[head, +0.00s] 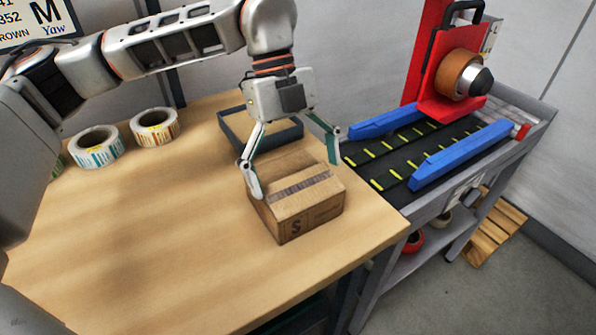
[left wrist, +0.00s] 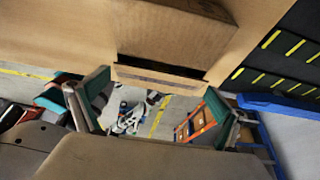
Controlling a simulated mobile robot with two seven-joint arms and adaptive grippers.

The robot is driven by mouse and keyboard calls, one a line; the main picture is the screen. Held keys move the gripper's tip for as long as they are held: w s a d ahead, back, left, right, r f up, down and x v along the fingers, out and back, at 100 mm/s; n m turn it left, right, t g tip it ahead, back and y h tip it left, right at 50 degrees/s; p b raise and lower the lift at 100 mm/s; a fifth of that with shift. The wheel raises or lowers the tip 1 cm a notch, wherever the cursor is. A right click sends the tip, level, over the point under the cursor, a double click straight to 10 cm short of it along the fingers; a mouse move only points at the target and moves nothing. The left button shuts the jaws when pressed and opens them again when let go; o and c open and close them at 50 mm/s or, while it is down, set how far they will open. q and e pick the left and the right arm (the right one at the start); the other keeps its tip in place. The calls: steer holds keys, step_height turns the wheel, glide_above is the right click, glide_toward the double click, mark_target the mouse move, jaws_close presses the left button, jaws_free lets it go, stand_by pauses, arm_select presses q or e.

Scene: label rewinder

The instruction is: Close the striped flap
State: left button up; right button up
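A small brown cardboard box (head: 312,217) stands near the front right edge of the wooden table. The striped flap (head: 300,187), with a grey band along it, lies across the near part of its top. In the left wrist view the striped flap (left wrist: 160,81) appears as a narrow strip beside a dark gap; I cannot tell how far it stands open. My left gripper (head: 295,177) points down over the box with its fingers wide apart, one towards each side of the top. My right gripper is out of view.
A dark open tray (head: 232,126) sits behind the box. Label rolls (head: 97,146) (head: 155,127) stand at the back left. The label rewinder (head: 440,95), with blue guide rails (head: 460,155), stands right of the table. The table's left and front are clear.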

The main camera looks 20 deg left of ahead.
arm_select(q)
steer(key=c, duration=0.6)
steer(key=shift+w+a+f+g+h+p, duration=0.15)
steer(key=shift+g+h+p, duration=0.25)
steer(key=shift+h+p, duration=0.3)
steer(key=shift+a+f+g+h+p, duration=0.1)
steer(key=shift+f+g+h+p, duration=0.3)
steer(key=shift+f+g+h, duration=0.25)
steer(key=o, duration=0.8)
steer(key=shift+o, duration=0.2)
steer(key=shift+w, duration=0.1)
steer(key=v, duration=1.2)
